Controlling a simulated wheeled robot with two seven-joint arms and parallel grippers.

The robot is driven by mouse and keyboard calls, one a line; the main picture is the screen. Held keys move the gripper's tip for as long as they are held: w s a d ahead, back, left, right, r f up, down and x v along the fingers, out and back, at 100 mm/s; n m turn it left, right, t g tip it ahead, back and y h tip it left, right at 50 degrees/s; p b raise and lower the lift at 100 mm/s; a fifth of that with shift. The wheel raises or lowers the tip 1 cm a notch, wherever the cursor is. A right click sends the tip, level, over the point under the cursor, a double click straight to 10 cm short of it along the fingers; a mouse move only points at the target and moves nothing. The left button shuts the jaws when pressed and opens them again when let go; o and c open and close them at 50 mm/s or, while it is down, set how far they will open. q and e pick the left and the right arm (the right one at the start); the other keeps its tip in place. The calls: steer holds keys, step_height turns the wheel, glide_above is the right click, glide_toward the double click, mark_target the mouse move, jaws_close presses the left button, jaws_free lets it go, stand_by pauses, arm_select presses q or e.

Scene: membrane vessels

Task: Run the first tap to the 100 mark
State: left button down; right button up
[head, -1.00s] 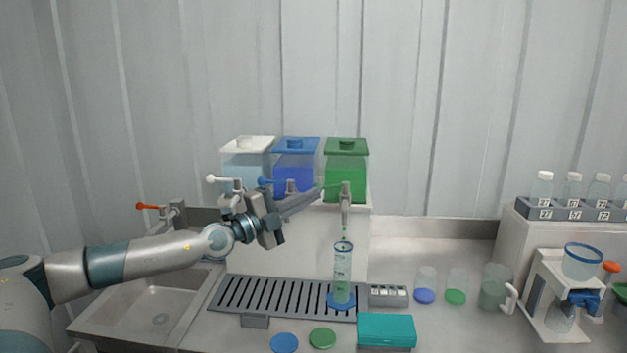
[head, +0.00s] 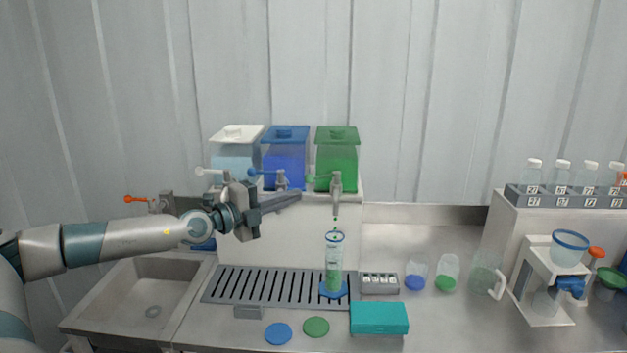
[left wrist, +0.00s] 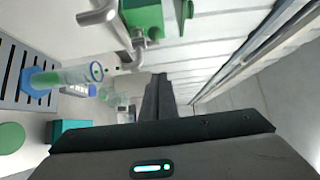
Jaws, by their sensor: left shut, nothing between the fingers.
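The green tank (head: 337,160) stands on a white block at the back, and its grey tap (head: 336,195) has a green lever (head: 318,180) pointing left. Green drops hang in the air below the spout. A clear measuring cylinder (head: 334,250) with a blue foot stands upright under it on the slotted drain grid (head: 262,287), with green liquid in its lower part; its marks are too small to read. The cylinder also shows in the left wrist view (left wrist: 75,75). My left gripper (head: 297,196) is shut and empty, just left of the green tap. My right gripper is out of view.
A white-lidded tank (head: 236,165) and a blue tank (head: 285,165) stand to the left with their own taps. A sink (head: 150,290) lies left.

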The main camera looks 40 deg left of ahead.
mark_target(323, 176)
arm_select(q)
steer(key=w+p, duration=0.2)
steer(key=w, duration=0.8)
steer(key=shift+w+a, duration=0.25)
steer(key=shift+w, duration=0.15)
stand_by(0.4)
